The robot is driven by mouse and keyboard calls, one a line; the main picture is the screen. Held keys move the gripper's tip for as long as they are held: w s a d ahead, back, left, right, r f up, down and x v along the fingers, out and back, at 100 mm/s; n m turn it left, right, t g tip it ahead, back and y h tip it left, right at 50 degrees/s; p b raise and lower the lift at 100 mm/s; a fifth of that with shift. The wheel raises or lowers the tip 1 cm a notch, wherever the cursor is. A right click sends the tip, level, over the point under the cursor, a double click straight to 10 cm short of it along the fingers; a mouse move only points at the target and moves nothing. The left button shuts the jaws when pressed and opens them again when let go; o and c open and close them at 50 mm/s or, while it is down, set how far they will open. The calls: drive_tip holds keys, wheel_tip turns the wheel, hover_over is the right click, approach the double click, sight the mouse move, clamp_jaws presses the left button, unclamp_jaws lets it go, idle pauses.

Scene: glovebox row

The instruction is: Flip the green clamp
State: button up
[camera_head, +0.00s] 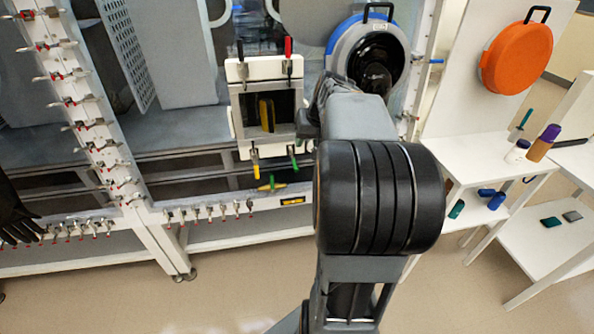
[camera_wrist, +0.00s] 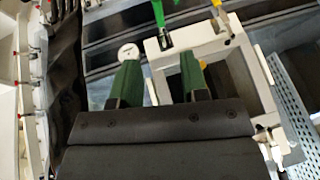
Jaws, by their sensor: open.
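The green clamp (camera_head: 292,156) sits at the lower right corner of a small white-framed port (camera_head: 241,71). Its handle points down and outward, away from the opening. In the wrist view the green clamp (camera_wrist: 158,14) is ahead of my gripper (camera_wrist: 159,62), roughly in line with the gap between the fingers. Its metal base is on the white frame (camera_wrist: 205,49), and its handle runs off the top edge. My gripper is open and empty, with green fingertips apart from the clamp. In the head view my arm hides most of the gripper.
A yellow clamp (camera_head: 255,158) is at the port's lower left, with black (camera_head: 240,48) and red (camera_head: 288,48) clamps on top. A round blue-rimmed door (camera_head: 341,40) stands right of the port. A white shelf (camera_head: 462,160) with bottles stands farther right.

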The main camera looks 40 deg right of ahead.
sight(296, 165)
drive_tip(key=x, duration=1.3)
drive_tip(key=shift+d+f, duration=0.1)
drive_tip(key=shift+d, duration=0.05)
clamp_jaws()
